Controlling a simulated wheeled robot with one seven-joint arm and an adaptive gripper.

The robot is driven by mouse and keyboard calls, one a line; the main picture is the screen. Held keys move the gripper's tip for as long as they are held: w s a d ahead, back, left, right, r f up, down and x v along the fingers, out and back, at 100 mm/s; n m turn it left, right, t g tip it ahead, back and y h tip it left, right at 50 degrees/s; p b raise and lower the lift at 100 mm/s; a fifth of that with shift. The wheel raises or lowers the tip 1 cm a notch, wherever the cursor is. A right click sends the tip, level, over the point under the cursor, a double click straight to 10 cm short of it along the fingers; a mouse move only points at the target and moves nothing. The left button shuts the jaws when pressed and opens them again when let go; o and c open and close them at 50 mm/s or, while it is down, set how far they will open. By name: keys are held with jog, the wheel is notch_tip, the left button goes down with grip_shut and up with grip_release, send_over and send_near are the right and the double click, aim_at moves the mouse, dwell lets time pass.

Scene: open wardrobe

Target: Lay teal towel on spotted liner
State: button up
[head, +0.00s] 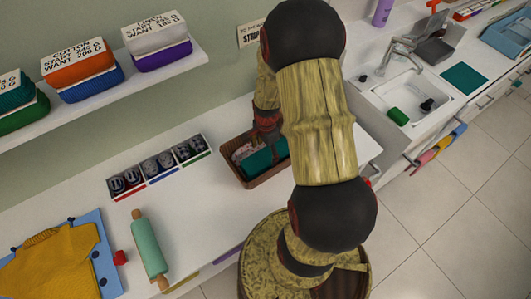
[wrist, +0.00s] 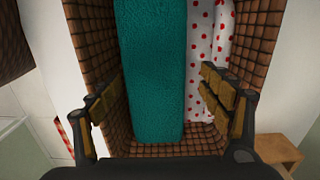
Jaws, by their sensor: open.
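The teal towel (wrist: 150,70) lies as a long folded block inside a brown woven basket (wrist: 90,50). The spotted liner (wrist: 209,55), white with red dots, shows along the towel's right side in the wrist view. How far it runs under the towel is hidden. In the head view the towel (head: 258,164) and basket (head: 271,179) show partly behind my arm. My gripper (wrist: 158,100) is open in the wrist view, one finger on each side of the towel. The right finger overlaps the liner in view; I cannot tell whether it touches.
A divided tray (head: 146,177) with rolled items stands left of the basket. A green rolling pin (head: 149,245) and a yellow garment (head: 55,265) lie at the front left. A sink (head: 398,95) is at the right.

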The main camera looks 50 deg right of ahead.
jog(key=shift+r+p, duration=2.05)
jog(key=shift+r, duration=0.95)
jog(key=shift+f, duration=0.1)
jog(key=shift+s+a+n, duration=0.2)
jog(key=shift+s+n, duration=0.1)
jog(key=shift+n, duration=0.6)
jog(key=s+n, duration=0.1)
jog(key=s+a+n, duration=0.1)
jog(key=s+a+g, duration=0.1)
jog(key=shift+s+r+n+y, duration=0.1)
jog(key=shift+r+n+y, duration=0.2)
jog(key=shift+r+n, duration=0.1)
jog(key=s+a+r+n+t+b, duration=0.2)
jog(key=a+r+n, duration=0.6)
jog(key=r, duration=0.5)
jog(key=s+a+r+n+t+b, duration=0.1)
jog(key=a+r+n+t+b, duration=0.3)
jog(key=a+r+n, duration=0.3)
jog(key=a+r+b, duration=0.1)
jog(key=a+r, duration=0.4)
jog(key=r, duration=0.2)
jog(key=shift+s+n+t+h, duration=0.3)
jog(key=shift+s+n+h, duration=0.05)
jog(key=shift+n+h, duration=0.05)
